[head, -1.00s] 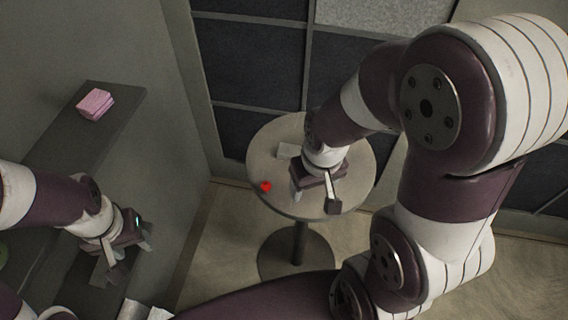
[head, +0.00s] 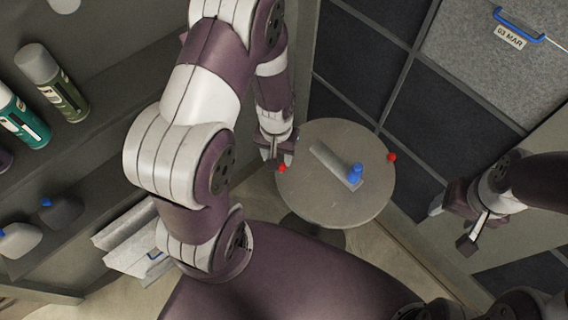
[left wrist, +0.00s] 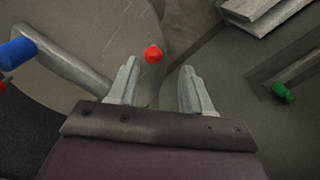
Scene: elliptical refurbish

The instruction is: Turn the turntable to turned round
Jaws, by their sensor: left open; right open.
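The turntable is a round grey top (head: 330,200) on a pedestal. It carries a pale bar (head: 331,163) with a blue knob (head: 355,173) at one end. One red knob (head: 391,157) is at its right rim, another red knob (head: 281,168) at its left rim. My left gripper (head: 276,158) is open at the left rim. In the left wrist view the left-rim red knob (left wrist: 153,53) shows between and just beyond the open fingers (left wrist: 158,92); I cannot tell whether they touch it. My right gripper (head: 452,224) is open and empty, off the table to the right.
Shelves on the left hold a green bottle (head: 20,120), an olive can (head: 52,82) and grey containers. Dark panels stand behind the table; a grey drawer front (head: 500,45) has a blue handle. A green knob (left wrist: 283,92) shows in the left wrist view.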

